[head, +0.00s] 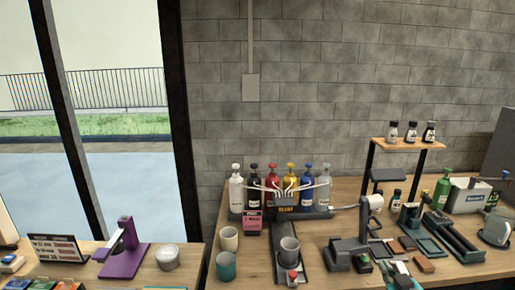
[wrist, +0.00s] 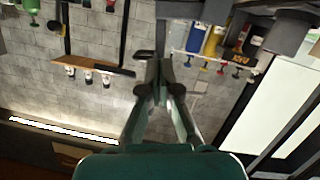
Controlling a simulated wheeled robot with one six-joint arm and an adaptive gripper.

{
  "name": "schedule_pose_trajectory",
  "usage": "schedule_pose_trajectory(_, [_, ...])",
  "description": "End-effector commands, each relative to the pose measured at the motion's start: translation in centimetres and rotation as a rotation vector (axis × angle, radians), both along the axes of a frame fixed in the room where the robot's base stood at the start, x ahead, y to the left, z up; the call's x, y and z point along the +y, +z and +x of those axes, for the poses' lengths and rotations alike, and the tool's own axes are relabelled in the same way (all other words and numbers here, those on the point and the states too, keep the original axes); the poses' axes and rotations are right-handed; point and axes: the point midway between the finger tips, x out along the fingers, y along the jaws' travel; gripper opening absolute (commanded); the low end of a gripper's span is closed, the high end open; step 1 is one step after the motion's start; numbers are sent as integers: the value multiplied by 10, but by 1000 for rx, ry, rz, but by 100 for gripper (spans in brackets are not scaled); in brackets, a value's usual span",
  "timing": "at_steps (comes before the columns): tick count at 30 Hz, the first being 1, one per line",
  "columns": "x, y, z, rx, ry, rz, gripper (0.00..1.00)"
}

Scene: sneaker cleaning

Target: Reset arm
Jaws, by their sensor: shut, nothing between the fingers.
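In the wrist view my gripper (wrist: 160,75) is shut, with its fingertips together and nothing between them. It points toward the grey block wall and is clear of every object. The wrist picture is upside down, with the bottles along its upper part. My gripper does not show in the head view.
The wooden workbench (head: 262,262) bears a rack of coloured bottles (head: 271,186), several cups (head: 226,265) and small tools. A raised wooden shelf (head: 408,143) holds three small bottles. A purple stand (head: 122,262) is on the left table. A window fills the left.

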Motion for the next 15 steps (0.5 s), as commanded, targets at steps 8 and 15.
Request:
schedule_pose_trajectory(8, [48,-80,-73,13,-36,75,0])
schedule_pose_trajectory(15, [84,-125,-145,19,-58,123,0])
